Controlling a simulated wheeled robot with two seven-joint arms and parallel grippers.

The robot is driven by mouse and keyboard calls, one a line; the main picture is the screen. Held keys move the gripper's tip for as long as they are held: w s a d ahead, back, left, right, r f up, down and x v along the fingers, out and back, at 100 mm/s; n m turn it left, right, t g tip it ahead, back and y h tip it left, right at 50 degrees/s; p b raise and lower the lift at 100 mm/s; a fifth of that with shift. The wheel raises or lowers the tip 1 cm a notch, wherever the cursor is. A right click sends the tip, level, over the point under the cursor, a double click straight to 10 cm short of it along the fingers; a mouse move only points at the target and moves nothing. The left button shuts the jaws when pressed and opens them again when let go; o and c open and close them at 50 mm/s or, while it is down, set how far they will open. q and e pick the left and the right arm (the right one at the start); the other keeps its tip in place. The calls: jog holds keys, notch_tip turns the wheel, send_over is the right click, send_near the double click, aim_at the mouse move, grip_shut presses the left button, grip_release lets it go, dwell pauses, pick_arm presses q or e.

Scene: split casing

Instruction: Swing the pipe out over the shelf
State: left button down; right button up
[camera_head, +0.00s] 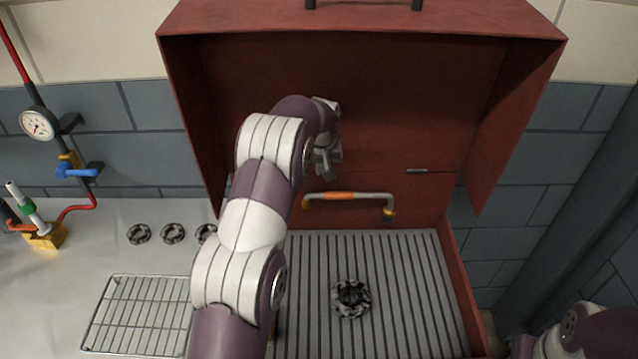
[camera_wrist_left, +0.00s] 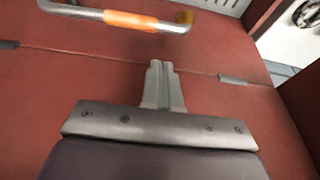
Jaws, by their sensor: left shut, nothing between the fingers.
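The pipe (camera_head: 365,196) is a silver bent tube with an orange band and brass-coloured ends, in front of the red back wall of the casing. It lies roughly level above the ribbed grey shelf (camera_head: 410,270). It also shows at the top of the left wrist view (camera_wrist_left: 85,12). My left gripper (camera_head: 328,165) is above the pipe, close to the red wall and apart from the pipe. Its fingers (camera_wrist_left: 158,68) are shut together and empty. My right arm shows at the lower right; its gripper is too small and cut off to read.
A black knob-like part (camera_head: 351,298) sits on the ribbed surface. Similar round parts (camera_head: 172,233) lie on the pale counter at left, near a wire rack (camera_head: 140,315). The red hood (camera_head: 350,20) overhangs, with side walls. A gauge (camera_head: 37,124) and blue valve (camera_head: 78,170) are far left.

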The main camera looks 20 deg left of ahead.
pick_arm(q)
jog(key=p+x, duration=0.3)
jog(key=x, duration=0.7)
jog(key=shift+s, duration=0.1)
